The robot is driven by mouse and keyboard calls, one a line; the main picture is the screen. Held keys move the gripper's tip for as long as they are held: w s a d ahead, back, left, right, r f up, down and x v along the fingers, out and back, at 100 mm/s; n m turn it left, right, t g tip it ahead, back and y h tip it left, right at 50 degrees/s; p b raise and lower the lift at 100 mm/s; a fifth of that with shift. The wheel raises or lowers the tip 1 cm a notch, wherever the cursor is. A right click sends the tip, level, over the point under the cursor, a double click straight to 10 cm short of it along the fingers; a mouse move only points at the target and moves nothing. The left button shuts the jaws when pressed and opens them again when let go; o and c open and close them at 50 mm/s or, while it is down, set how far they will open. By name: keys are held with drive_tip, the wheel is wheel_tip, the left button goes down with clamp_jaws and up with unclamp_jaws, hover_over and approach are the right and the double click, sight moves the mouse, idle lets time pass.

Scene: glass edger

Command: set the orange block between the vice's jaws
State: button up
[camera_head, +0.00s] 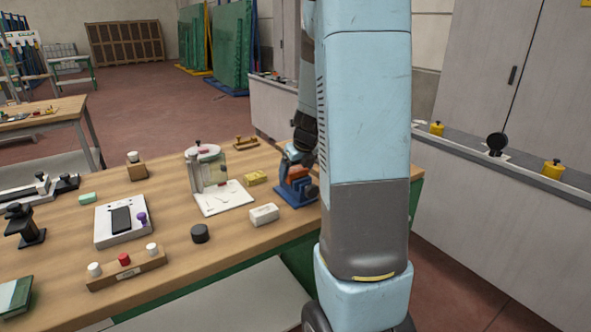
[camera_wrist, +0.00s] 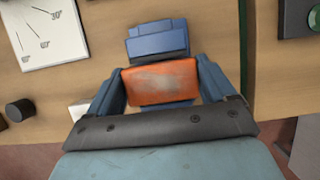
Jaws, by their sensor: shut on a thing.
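The orange block (camera_wrist: 160,88) is held between the two blue-grey fingers of my gripper (camera_wrist: 162,78) in the wrist view. The blue vice (camera_wrist: 158,42) shows just beyond the block, and a little blue shows below the block's near edge. In the head view the block (camera_head: 298,172) is at the blue vice (camera_head: 293,194), partly hidden by my arm. My gripper (camera_head: 293,156) is over it. I cannot tell whether the block rests down between the jaws or is still slightly above them.
A white eraser-like block (camera_head: 264,214) and a yellow block (camera_head: 256,177) lie left of the vice. A clear-sided device on a white angle sheet (camera_head: 224,198) stands further left. A black puck (camera_head: 200,233) is near the front. The table's right edge is close to the vice.

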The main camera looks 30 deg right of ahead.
drive_tip(key=shift+f, duration=0.7)
drive_tip(key=o, duration=0.9)
drive_tip(key=shift+r, duration=0.1)
drive_tip(key=v, duration=1.3)
drive_tip(key=shift+s+r, duration=0.15)
drive_tip(key=shift+r, duration=0.05)
